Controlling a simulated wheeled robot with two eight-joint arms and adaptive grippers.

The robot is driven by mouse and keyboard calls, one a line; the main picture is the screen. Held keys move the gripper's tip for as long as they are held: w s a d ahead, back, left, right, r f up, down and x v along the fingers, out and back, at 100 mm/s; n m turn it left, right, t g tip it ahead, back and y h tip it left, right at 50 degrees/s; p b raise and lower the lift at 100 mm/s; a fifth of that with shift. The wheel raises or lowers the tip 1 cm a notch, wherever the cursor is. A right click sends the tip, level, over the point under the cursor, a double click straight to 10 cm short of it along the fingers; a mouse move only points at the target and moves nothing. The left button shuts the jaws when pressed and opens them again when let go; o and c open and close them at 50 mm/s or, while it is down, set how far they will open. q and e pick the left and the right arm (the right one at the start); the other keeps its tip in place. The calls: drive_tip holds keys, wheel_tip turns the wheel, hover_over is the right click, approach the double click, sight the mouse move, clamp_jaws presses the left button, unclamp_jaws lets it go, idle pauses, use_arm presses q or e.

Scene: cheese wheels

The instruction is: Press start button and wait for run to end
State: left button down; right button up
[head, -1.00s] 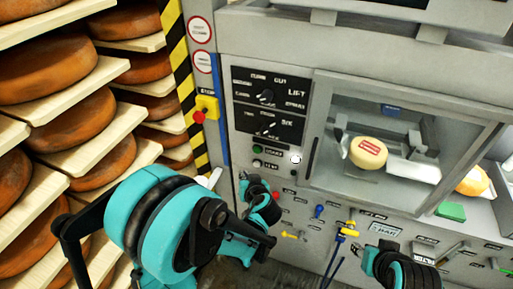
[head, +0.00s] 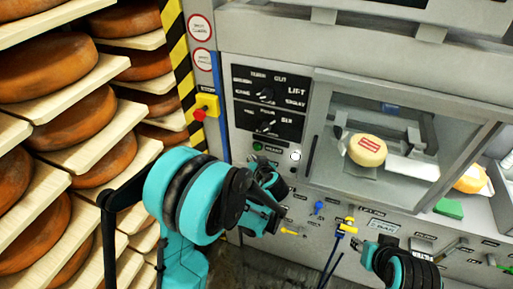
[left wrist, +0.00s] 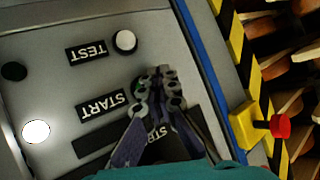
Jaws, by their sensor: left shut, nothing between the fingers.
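The green start button (head: 257,146) is on the grey machine's panel, just above my left gripper (head: 268,172). In the left wrist view, the START label (left wrist: 100,105) shows upside down. My left gripper (left wrist: 160,85) is shut and empty there, its fingertips over the spot beside that label and hiding most of the button. I cannot tell whether they touch it. A cheese wheel with a red label (head: 368,150) sits behind the machine's clear window. My right gripper (head: 372,252) is low at the panel's right, too dark to tell if open.
A red stop knob on a yellow box (head: 203,107) is left of the panel. The white TEST button (left wrist: 124,41) and a lit white button (left wrist: 36,131) are near my left fingers. Racks of cheese wheels (head: 55,65) fill the left side.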

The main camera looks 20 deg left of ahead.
sight(257, 147)
use_arm(q)
drive_tip(key=shift+w, duration=1.15)
drive_tip(key=shift+w, duration=0.15)
idle(0.5)
drive_tip(key=shift+w+d, duration=0.1)
drive_tip(key=shift+w, duration=0.15)
